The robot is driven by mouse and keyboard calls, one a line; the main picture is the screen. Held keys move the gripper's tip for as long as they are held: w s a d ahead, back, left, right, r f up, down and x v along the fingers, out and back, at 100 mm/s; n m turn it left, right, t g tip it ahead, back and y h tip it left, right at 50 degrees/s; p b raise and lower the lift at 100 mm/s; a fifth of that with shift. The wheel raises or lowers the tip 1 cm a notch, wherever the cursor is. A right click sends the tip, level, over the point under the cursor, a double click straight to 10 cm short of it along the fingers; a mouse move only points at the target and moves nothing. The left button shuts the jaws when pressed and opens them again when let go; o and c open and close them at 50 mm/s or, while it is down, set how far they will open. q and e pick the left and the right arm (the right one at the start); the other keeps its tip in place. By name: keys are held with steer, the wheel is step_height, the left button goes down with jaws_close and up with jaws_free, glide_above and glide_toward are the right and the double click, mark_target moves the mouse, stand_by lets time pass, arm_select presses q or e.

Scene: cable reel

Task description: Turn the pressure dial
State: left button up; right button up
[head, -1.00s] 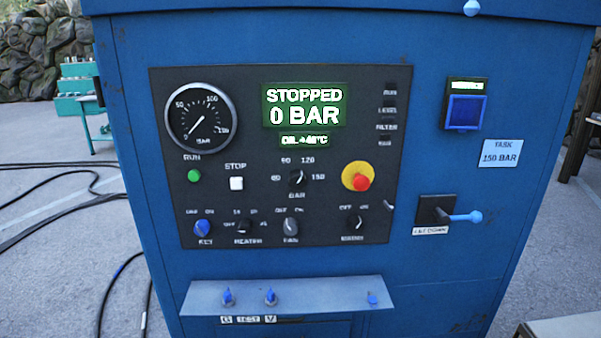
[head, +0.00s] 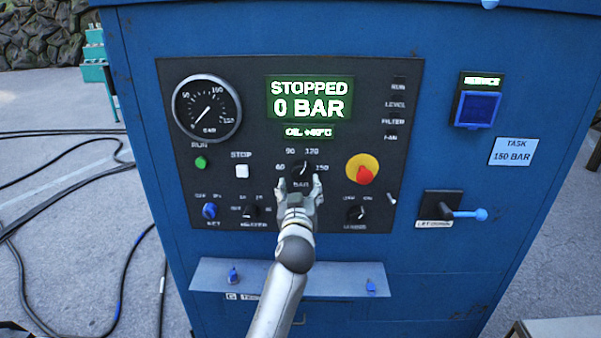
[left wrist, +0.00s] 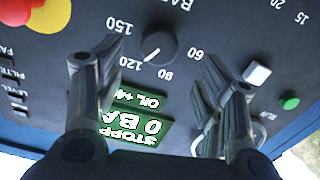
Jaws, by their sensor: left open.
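The pressure dial (head: 302,172) is a black round knob on the dark panel, marked 60, 90, 120 and 150 with BAR below it. Its white pointer line points towards 120. The dial also shows in the left wrist view (left wrist: 157,50), where the panel looks upside down. My left gripper (head: 301,189) is open in front of the dial's lower part. In the wrist view its fingers lie on either side of the dial, with gaps. I cannot tell how close the tips are to the panel. My right gripper is not in view.
The display (head: 309,100) reads STOPPED, 0 BAR. The task card (head: 513,151) reads 150 BAR. The red stop knob (head: 364,173), white STOP button (head: 242,171) and lower knobs surround the dial. A shelf (head: 345,281) juts out below the panel.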

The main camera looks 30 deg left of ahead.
mark_target(301, 175)
arm_select(q)
steer(key=p+x, duration=0.1)
steer(key=x, duration=0.5)
steer(key=shift+w+a, duration=0.15)
steer(key=shift+w, duration=0.15)
steer(key=shift+c, duration=0.7)
steer(key=c, duration=0.9)
